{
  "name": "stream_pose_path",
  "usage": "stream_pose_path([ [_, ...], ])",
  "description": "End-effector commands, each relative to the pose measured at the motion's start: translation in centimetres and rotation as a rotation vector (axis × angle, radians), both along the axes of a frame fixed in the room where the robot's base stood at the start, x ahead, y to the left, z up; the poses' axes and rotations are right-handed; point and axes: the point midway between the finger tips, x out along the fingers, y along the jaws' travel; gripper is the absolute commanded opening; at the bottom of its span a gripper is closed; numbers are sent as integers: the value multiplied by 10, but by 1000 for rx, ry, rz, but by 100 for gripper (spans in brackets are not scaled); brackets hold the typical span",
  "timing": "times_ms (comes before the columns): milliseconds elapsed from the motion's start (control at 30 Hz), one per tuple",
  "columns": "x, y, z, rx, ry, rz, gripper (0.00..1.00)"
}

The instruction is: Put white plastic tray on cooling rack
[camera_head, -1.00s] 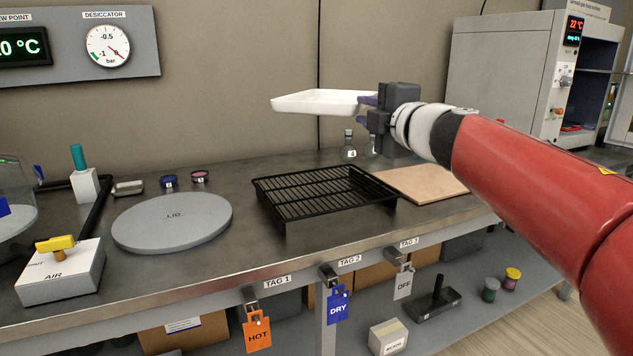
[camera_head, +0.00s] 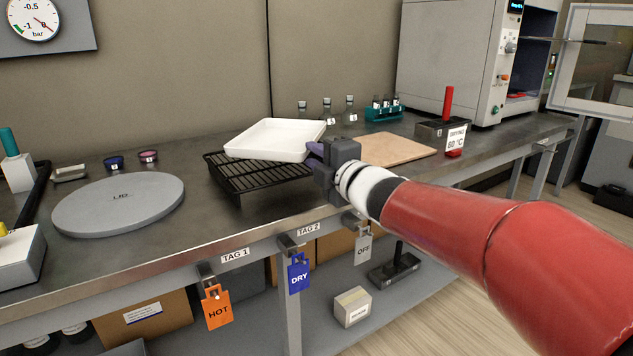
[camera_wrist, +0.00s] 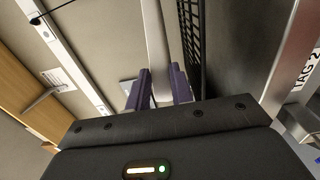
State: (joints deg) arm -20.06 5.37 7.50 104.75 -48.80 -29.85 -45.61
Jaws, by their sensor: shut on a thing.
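The white plastic tray (camera_head: 276,140) is level or nearly so, just above the black cooling rack (camera_head: 262,180) in the head view. I cannot tell whether it touches the rack. My gripper (camera_head: 318,150) is shut on the tray's right edge. In the wrist view the purple fingers (camera_wrist: 158,88) clasp the white tray (camera_wrist: 155,40), seen edge-on, with the black rack grid (camera_wrist: 190,40) close beside it. The tray hides the back of the rack; the rack's front part shows.
A grey round lid (camera_head: 120,203) lies left of the rack. A tan board (camera_head: 393,150) lies to its right, with several flasks (camera_head: 327,110) behind. Tags hang below the bench front, including a blue DRY tag (camera_head: 299,275).

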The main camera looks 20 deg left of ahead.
Motion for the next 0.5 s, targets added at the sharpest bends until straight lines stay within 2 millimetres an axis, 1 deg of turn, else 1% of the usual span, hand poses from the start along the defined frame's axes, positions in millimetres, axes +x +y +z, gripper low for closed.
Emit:
stream_pose_path([
  [100,0,0,-21,0,4,1,0],
  [200,0,0,-34,1,2,1,0],
  [300,0,0,-40,1,0,0,0],
  [500,0,0,-40,1,-1,0,0],
])
